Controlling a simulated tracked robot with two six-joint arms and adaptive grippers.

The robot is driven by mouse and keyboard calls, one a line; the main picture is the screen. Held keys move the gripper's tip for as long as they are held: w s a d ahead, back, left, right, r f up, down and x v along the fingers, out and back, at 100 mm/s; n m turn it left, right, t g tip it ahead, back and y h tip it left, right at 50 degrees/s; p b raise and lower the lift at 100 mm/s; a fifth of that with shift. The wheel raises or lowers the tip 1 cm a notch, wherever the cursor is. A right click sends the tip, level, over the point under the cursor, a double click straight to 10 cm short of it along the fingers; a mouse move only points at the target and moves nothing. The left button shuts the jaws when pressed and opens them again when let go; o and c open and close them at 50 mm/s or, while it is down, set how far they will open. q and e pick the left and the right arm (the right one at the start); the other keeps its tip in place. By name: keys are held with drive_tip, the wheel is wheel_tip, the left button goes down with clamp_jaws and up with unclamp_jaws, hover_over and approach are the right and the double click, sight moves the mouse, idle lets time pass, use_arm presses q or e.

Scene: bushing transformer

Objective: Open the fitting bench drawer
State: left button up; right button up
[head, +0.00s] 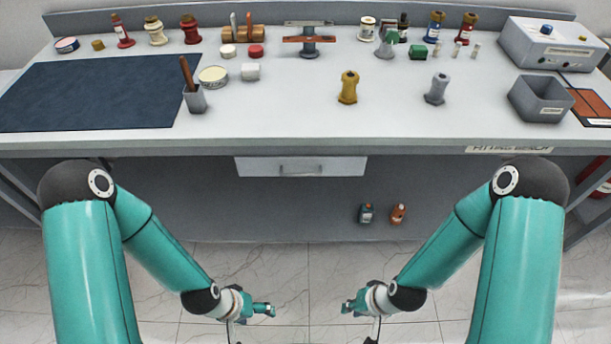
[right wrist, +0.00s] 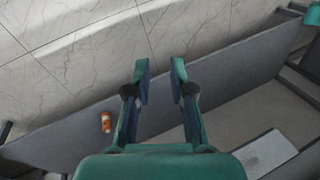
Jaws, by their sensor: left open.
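The fitting bench drawer (head: 262,166) has a light grey front under the middle of the bench top's front edge, and it looks shut. Its bar handle (head: 300,170) is at the middle of the front. A pale panel that looks like the drawer (right wrist: 265,153) shows at lower right in the right wrist view. My left gripper (head: 266,309) is open and empty, low in front of the bench and apart from the handle. My right gripper (head: 350,306) is level with it to the right. Its two fingers (right wrist: 160,88) are spread with nothing between them in the right wrist view.
The bench top (head: 300,120) carries a dark mat (head: 90,95), a grey bin (head: 541,98), a yellow bushing (head: 348,88) and a grey bushing (head: 437,89). The space before the drawer is clear.

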drive_tip(key=w+a+f+m+t+b, duration=0.25)
drive_tip(key=w+f+b, duration=0.25)
drive_tip(key=w+b, duration=0.3)
drive_tip(key=m+t+h+b, duration=0.4)
drive_tip(key=m+t+b, duration=1.1)
drive_tip(key=b, duration=1.4)
approach(303, 175)
drive_tip(key=shift+n+t, duration=0.75)
drive_tip(key=shift+n, duration=0.2)
drive_tip(key=w, duration=1)
drive_tip(key=shift+w, duration=0.25)
drive_tip(key=shift+c, duration=0.2)
clamp_jaws()
